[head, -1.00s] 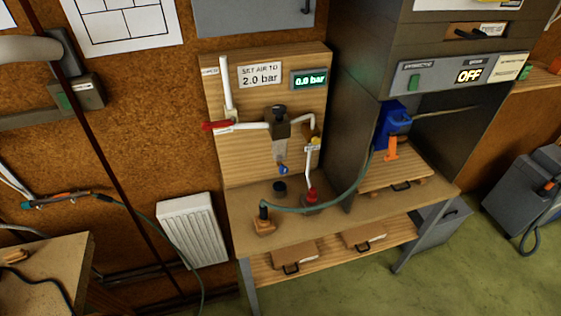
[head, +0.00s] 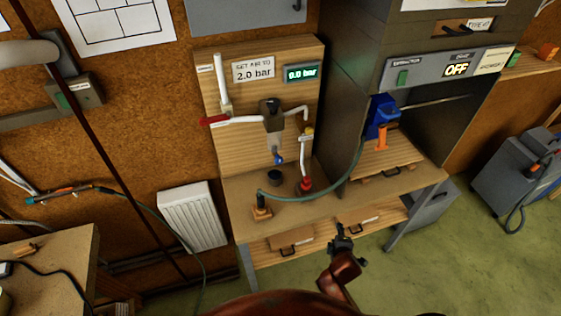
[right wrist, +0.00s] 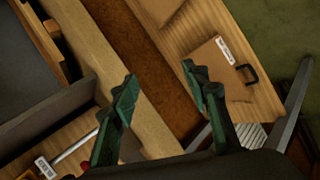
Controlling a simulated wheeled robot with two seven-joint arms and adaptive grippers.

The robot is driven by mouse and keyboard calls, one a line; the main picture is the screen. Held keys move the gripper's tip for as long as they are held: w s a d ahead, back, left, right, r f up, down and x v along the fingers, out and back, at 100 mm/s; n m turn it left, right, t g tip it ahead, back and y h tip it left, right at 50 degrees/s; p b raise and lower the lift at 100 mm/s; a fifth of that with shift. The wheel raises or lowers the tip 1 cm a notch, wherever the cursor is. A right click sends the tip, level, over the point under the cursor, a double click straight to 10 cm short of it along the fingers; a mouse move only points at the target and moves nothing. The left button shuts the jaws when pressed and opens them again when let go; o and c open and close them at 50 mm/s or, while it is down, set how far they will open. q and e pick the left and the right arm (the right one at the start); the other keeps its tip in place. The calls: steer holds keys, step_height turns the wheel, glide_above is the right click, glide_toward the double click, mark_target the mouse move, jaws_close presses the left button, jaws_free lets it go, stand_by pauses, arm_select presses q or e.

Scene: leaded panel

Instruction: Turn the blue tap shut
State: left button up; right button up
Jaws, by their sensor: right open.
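The blue tap (head: 279,160) is a small blue piece at the bottom of the clear bowl under the dark air regulator (head: 272,113). The regulator is mounted on an upright wooden board (head: 237,140). The tap is too small to tell which way it is turned. My right gripper (head: 342,243) is in front of the bench's lower shelf, well below and to the right of the tap. It is open and empty. In the right wrist view its two green-padded fingers (right wrist: 158,85) are spread apart, with the bench edge and lower shelf beyond. My left gripper is not in view.
A red-handled lever (head: 215,121), a yellow piece (head: 306,133) and a red fitting (head: 305,185) sit around the regulator. A green hose (head: 325,190) crosses the bench top (head: 237,200). A dark cabinet (head: 345,120) stands at the right. The display reads 0.0 bar.

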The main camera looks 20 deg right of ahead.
steer(key=w+a+r+n+t, duration=0.1)
steer(key=w+r+n+t, duration=0.2)
steer(key=r, duration=0.6)
steer(key=n+t+y, duration=0.4)
steer(key=n+t, duration=0.2)
steer(key=n, duration=1.5)
glide_toward(279, 162)
steer(key=w, duration=0.8)
steer(key=shift+w+p, duration=0.25)
steer(key=shift+p, duration=0.05)
steer(key=shift+w, duration=0.45)
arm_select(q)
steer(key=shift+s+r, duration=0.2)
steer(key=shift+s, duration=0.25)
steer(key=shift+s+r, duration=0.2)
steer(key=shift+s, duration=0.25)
arm_select(e)
steer(key=c, duration=1.1)
